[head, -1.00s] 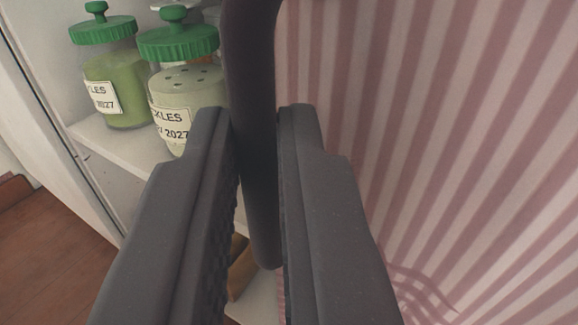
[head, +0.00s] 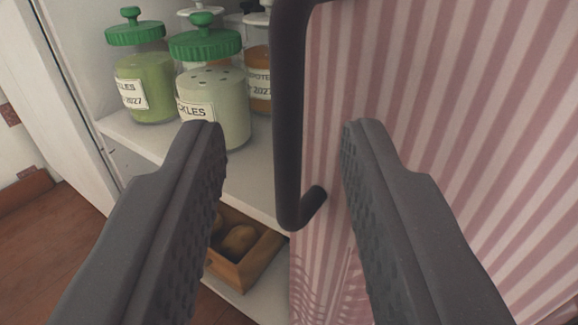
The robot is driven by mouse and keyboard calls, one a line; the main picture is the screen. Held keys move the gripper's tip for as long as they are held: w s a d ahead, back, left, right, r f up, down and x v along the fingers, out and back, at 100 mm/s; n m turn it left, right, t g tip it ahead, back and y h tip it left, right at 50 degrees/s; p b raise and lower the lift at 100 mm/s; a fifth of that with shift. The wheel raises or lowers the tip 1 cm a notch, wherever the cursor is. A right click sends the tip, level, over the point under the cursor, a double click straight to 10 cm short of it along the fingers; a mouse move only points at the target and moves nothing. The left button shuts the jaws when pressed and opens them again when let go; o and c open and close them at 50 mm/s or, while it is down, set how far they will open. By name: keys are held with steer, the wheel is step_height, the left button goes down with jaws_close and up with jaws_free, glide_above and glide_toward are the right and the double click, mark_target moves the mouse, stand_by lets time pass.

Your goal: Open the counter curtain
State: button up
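The counter curtain (head: 440,110) is pink and white striped cloth and fills the right side of the head view. A dark handle (head: 289,120) runs upright along its left edge, with its lower end bent to the right. My gripper (head: 283,150) is open, with one finger on each side of the handle in the picture. Gaps show between the handle and both fingers, and nothing is held. Left of the handle the cabinet interior is exposed.
A white shelf (head: 150,140) holds several jars, including a green-lidded pickle jar (head: 215,100) and another (head: 143,80) beside it. A wooden crate (head: 240,268) with round brown items sits below. Wooden floor (head: 40,260) shows at the lower left.

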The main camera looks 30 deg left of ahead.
steer(key=p+v, duration=0.6)
steer(key=v, duration=0.5)
stand_by(0.7)
